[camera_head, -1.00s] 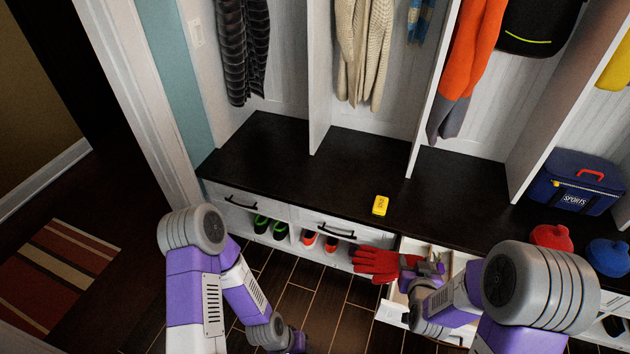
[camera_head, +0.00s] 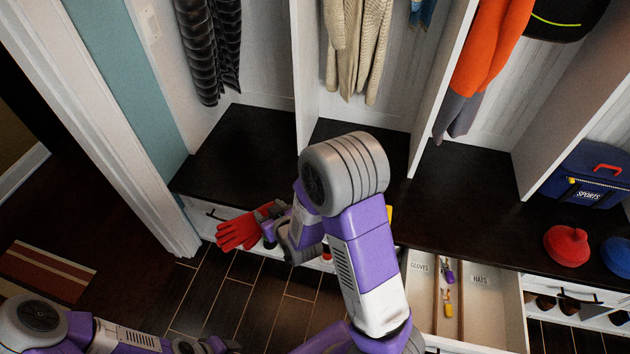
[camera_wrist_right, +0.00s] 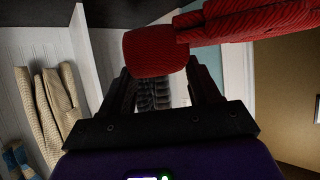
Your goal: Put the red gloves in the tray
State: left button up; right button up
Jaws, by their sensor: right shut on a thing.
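The red gloves (camera_head: 238,231) are held by my right gripper (camera_head: 270,219) in front of the bench's left end, above the floor. In the right wrist view, the red fabric (camera_wrist_right: 155,52) shows at the fingertips of my right gripper (camera_wrist_right: 165,85) and stretches right. No separate tray shows. An open drawer (camera_head: 497,318) at lower right has compartments, one labelled GLOVES and one labelled HATS. The gloves are well to the left of it. My left arm shows at the bottom left; its gripper is not seen.
The dark bench top (camera_head: 460,205) runs across under hanging coats. A red hat (camera_head: 567,246), a blue hat (camera_head: 617,256) and a blue sports bag (camera_head: 590,177) sit at its right. A yellow object is mostly hidden behind my right arm. Two small items lie in the drawer's middle compartment.

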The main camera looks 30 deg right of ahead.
aim_at(419, 295)
jog(key=z, duration=0.4)
jog(key=i, duration=1.05)
jog(key=z, duration=0.75)
